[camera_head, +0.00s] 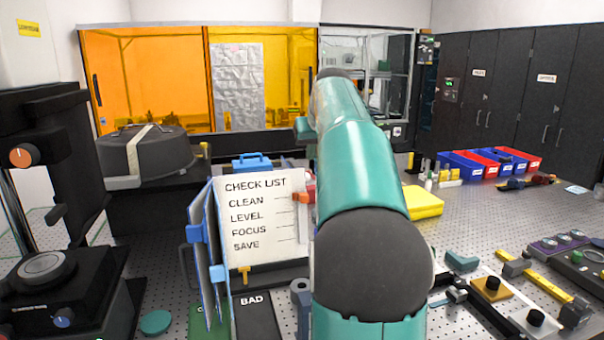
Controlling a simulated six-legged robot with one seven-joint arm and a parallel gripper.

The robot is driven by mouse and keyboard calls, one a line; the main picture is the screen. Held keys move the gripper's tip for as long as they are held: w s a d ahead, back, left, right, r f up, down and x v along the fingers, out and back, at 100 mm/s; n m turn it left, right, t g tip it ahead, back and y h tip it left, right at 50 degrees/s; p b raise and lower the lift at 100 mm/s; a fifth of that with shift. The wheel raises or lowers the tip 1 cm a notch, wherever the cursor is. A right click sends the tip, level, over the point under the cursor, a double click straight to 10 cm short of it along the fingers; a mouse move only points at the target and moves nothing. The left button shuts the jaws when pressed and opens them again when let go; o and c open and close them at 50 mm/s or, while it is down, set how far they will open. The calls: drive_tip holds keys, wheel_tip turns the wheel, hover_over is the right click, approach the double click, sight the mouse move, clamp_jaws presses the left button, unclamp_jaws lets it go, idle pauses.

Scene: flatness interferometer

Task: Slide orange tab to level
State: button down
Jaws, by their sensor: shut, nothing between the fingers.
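The check list board (240,252) stands upright on the bench left of centre, with the rows CLEAN, LEVEL, FOCUS and SAVE and short lines at the right of the rows. An orange-red tab (301,197) sits at the board's right edge, about level with the CLEAN row and above the LEVEL row. Its right side meets the outline of my teal arm, so part of it may be hidden. My arm fills the middle of the view and covers what lies behind it. My gripper does not show.
A blue clip (197,233) is on the board's left side and a yellow-orange clip (245,275) at its bottom. A black BAD panel (257,318) lies in front. A yellow block (424,203) and blue and red bins (470,165) stand right of my arm.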

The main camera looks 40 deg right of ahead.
hover_over(303, 193)
drive_tip(key=s, duration=0.2)
drive_tip(key=f, duration=0.5)
drive_tip(key=a+f, duration=0.1)
drive_tip(key=f, duration=0.5)
drive_tip(key=shift+s+a, duration=0.1)
drive_tip(key=shift+s, duration=0.15)
drive_tip(key=shift+f, duration=0.4)
drive_tip(key=shift+s+a+f, duration=0.1)
drive_tip(key=shift+f, duration=1.05)
drive_tip(key=shift+s+a+f, duration=0.1)
drive_tip(key=shift+f, duration=1)
drive_tip(key=shift+s, duration=0.1)
drive_tip(key=v, duration=1.3)
drive_tip(key=shift+s+r, duration=0.2)
drive_tip(key=shift+r, duration=0.1)
drive_tip(key=shift+a, duration=0.2)
